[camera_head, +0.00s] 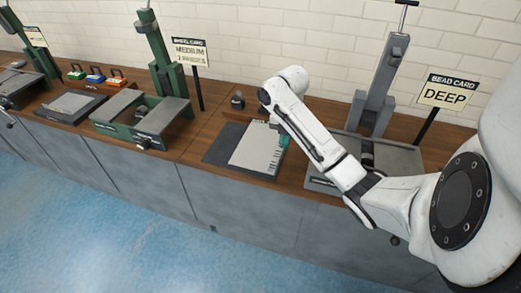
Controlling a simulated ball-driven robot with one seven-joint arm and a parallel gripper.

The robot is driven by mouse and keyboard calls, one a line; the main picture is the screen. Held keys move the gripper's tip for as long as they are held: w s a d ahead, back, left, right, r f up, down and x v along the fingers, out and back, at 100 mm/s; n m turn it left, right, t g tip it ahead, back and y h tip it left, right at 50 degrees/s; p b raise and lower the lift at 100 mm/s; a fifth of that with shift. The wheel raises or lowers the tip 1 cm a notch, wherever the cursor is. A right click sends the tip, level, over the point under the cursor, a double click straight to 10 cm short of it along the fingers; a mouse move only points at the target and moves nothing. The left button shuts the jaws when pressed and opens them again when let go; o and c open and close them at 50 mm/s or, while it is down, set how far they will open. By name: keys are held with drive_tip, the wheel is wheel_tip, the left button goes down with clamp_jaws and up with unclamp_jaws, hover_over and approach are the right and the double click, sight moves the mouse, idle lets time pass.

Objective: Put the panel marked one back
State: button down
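A pale flat panel (254,148) lies over a dark grey mat (217,152) on the wooden bench, in the middle of the view. Small dark marks show near its right part, too small to read, so I cannot tell whether it is the panel marked one. My gripper (282,138) is at the panel's right edge, where a bit of teal shows. My white arm hides most of the gripper, so I cannot tell whether it touches or grips the panel.
A grey machine (377,87) with a "DEEP" card (446,92) stands right, partly behind my arm. A green machine (160,60) with a "MEDIUM" card (190,52) stands left. Another dark mat (68,106) and small coloured blocks (95,75) lie farther left. Blue floor (110,215) is clear.

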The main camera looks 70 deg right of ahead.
sight(273, 138)
drive_tip(key=w+d+f+b, duration=0.1)
drive_tip(key=b, duration=0.1)
drive_tip(key=w+d+f+b, duration=0.1)
drive_tip(key=w+b, duration=0.1)
drive_tip(key=w+d+f+b, duration=0.1)
drive_tip(key=w+b, duration=0.1)
drive_tip(key=shift+w+d+f, duration=0.2)
drive_tip(key=shift+d+f, duration=0.15)
drive_tip(key=shift+f, duration=0.05)
drive_tip(key=w+d+f, duration=0.1)
drive_tip(key=w+d+f+b, duration=0.1)
drive_tip(key=f, duration=0.1)
drive_tip(key=shift+w+f, duration=0.25)
drive_tip(key=shift+w, duration=0.1)
drive_tip(key=shift+w+d+f, duration=0.35)
drive_tip(key=shift+w+f, duration=0.05)
drive_tip(key=shift+f, duration=1.75)
drive_tip(key=shift+f, duration=0.1)
drive_tip(key=c, duration=1.8)
unclamp_jaws()
drive_tip(key=shift+f, duration=0.1)
drive_tip(key=o, duration=0.4)
drive_tip(key=shift+o, duration=0.2)
